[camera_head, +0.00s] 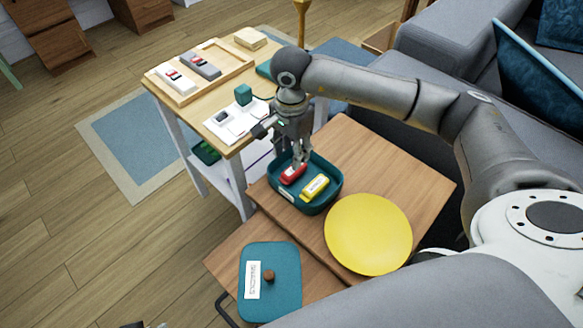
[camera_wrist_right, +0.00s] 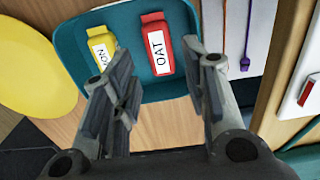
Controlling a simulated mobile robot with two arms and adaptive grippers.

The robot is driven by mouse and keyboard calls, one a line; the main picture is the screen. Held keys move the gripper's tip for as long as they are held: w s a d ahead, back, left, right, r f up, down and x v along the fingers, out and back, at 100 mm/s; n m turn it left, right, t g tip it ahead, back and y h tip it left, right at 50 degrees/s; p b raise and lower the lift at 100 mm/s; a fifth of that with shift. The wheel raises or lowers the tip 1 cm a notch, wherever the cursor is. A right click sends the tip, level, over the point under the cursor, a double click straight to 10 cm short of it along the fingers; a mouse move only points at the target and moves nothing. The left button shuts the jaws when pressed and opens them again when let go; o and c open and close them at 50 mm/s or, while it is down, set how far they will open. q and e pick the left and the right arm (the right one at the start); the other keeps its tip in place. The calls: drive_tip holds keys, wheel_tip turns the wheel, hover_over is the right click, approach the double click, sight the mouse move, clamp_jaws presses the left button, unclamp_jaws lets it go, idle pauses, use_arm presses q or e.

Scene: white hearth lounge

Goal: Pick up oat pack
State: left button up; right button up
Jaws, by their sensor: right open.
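The oat pack (camera_head: 292,174) is a small red pack lying in a teal bin (camera_head: 318,207) on the wooden table. My right gripper (camera_head: 299,158) is open above the bin, close to the oat pack. In the wrist view its fingers (camera_wrist_right: 160,82) are spread with nothing between them. Only a dark sliver at the bottom left edge of the head view may be my left gripper (camera_head: 146,325).
A yellow plate (camera_head: 368,234) sits right of the bin. A teal lid (camera_head: 270,280) with a knob lies in front. A higher side table (camera_head: 205,102) with a wooden tray, white cards and a teal cube stands behind left. A grey sofa (camera_head: 440,45) is at the right.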

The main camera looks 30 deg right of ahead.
wheel_tip(320, 180, down, 2)
drive_tip(key=shift+f, duration=0.1)
drive_tip(key=shift+d+f+b, duration=0.2)
drive_tip(key=shift+f+b, duration=0.1)
drive_tip(key=shift+f, duration=1.05)
drive_tip(key=shift+d+f+b, duration=0.2)
drive_tip(key=shift+f+b, duration=0.05)
drive_tip(key=shift+f, duration=1.1)
use_arm(q)
drive_tip(key=v, duration=0.3)
drive_tip(key=shift+r, duration=0.4)
use_arm(e)
drive_tip(key=shift+c, duration=0.5)
drive_tip(key=c, duration=0.7)
drive_tip(key=shift+r, duration=0.15)
